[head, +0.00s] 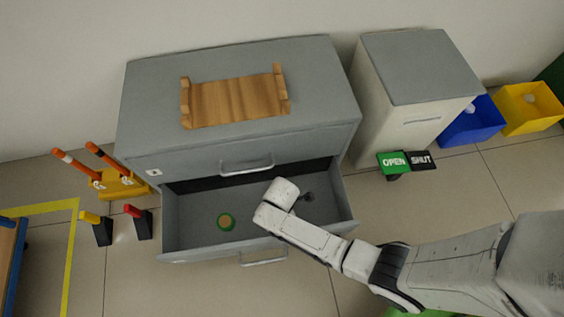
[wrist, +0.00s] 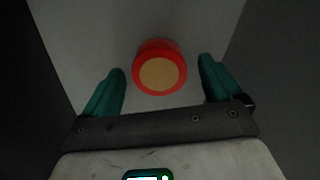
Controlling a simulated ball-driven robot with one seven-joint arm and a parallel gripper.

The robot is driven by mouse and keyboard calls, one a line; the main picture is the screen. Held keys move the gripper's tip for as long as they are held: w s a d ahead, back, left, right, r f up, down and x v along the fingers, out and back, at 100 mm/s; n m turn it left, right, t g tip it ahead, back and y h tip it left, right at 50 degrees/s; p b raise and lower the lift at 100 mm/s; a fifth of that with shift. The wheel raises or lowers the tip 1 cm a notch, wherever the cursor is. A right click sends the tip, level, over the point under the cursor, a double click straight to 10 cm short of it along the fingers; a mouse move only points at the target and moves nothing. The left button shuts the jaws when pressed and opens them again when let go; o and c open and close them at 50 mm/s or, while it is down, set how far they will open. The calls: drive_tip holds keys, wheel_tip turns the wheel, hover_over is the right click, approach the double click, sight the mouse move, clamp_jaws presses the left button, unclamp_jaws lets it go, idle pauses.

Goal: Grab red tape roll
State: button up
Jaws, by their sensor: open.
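The red tape roll (wrist: 160,68) shows in the wrist view as a red ring with a tan centre, on a grey surface. My gripper (wrist: 162,66) is open, its two teal fingers apart on either side of the roll. The roll sits between and slightly beyond the fingertips, with a gap on each side. In the head view my arm's end reaches into the open grey drawer (head: 190,236); I cannot make out the red roll there, and the arm may hide it.
The drawer walls stand close around. A wooden tray (head: 235,101) sits on the cabinet (head: 150,85). OPEN and SHUT signs (head: 407,162) are at right.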

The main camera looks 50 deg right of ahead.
drive_tip(key=shift+f, duration=0.6)
drive_tip(key=c, duration=1.1)
drive_tip(key=shift+r, duration=0.1)
